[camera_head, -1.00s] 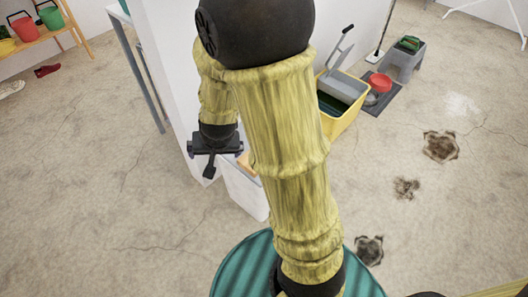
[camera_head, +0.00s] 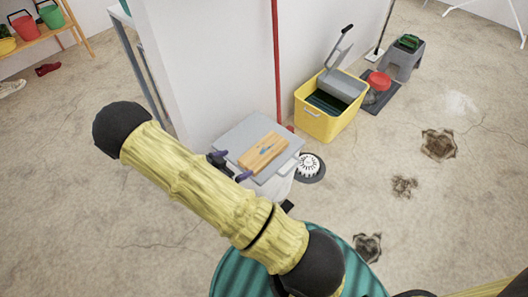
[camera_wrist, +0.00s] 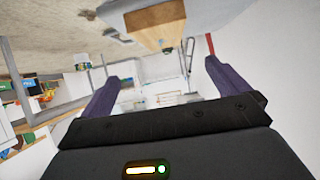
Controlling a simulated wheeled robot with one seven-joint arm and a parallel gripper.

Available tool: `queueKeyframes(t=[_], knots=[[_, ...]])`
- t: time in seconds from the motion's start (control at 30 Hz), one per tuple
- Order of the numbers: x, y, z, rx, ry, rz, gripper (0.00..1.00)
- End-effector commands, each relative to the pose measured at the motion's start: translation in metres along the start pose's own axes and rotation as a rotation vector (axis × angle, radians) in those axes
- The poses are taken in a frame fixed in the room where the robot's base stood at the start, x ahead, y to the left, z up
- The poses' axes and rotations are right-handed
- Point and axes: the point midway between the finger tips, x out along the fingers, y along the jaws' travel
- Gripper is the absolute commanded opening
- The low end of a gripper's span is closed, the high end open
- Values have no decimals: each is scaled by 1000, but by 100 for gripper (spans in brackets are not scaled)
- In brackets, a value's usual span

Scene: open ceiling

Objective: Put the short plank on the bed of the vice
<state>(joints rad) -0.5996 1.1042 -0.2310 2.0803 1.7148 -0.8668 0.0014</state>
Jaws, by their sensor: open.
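A light wooden plank (camera_head: 262,154) with a blue mark lies flat on a grey square top (camera_head: 240,131), which rests on a white stand (camera_head: 278,190). The plank's end (camera_wrist: 155,25) also shows at the top of the wrist view, where the picture is upside down. My gripper (camera_head: 230,167) is beside the plank's left end, with its purple fingers open. In the wrist view, the gap between the fingers (camera_wrist: 165,80) is empty and the plank lies beyond it, apart from the fingers. I cannot make out a vice in either view.
A white wall with a red pole (camera_head: 277,65) rises behind the stand.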

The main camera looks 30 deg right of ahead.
Motion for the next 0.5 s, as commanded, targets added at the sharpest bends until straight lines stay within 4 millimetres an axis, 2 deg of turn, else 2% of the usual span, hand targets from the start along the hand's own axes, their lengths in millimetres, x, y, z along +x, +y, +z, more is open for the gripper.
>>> queueKeyframes(t=[0.27,0.37,0.5], knots=[[3,0,0,0,-2,-1,100],[14,0,1,0,-1,0,100],[38,0,2,0,-1,1,100]])
